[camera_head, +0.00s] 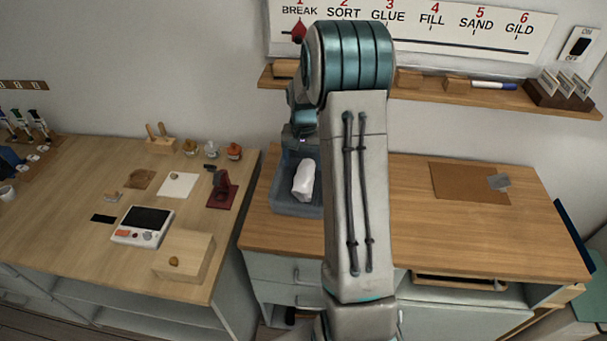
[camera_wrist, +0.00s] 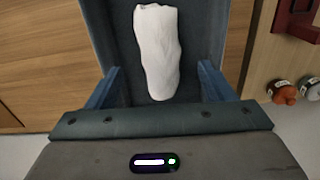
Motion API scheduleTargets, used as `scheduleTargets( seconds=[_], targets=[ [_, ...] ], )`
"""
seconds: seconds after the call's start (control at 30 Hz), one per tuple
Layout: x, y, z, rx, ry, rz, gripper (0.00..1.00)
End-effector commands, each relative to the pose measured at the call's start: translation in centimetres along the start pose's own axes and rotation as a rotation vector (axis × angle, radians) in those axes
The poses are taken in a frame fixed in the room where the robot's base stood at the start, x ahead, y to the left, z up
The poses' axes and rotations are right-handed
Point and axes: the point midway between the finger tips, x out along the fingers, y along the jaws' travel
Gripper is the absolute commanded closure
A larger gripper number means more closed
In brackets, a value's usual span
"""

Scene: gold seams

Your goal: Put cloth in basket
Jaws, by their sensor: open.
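The white rolled cloth (camera_head: 304,180) lies in the blue-grey basket (camera_head: 290,208) on the wooden counter. In the wrist view the cloth (camera_wrist: 158,50) rests lengthwise inside the basket (camera_wrist: 97,22), between its side walls. My gripper (camera_wrist: 158,72) is open, with its blue fingers apart to the left and right of the cloth's near end and no contact visible. In the head view my gripper (camera_head: 302,138) is over the back of the basket, partly hidden by my arm. My arm also hides the basket's right side.
A left table (camera_head: 60,220) holds a white device (camera_head: 143,226), a wooden block (camera_head: 184,257), a dark red stand (camera_head: 222,190) and small jars. A wall shelf (camera_head: 430,94) runs behind my arm. The right counter has a brown mat (camera_head: 460,184) and free room.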

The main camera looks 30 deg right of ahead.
Motion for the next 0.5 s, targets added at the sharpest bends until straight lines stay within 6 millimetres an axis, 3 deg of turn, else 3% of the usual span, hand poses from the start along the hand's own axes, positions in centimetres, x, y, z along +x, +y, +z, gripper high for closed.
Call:
scheduleTargets(
  seconds=[0.13,0.33,0.5],
  targets=[
    [-2.7,0.0,-0.1,-0.001,0.004,-0.001,0.24],
    [-4.7,0.0,0.1,-0.003,0.002,0.000,0.24],
    [-6.7,-0.5,1.7,-0.040,0.020,-0.004,0.24]
  ],
)
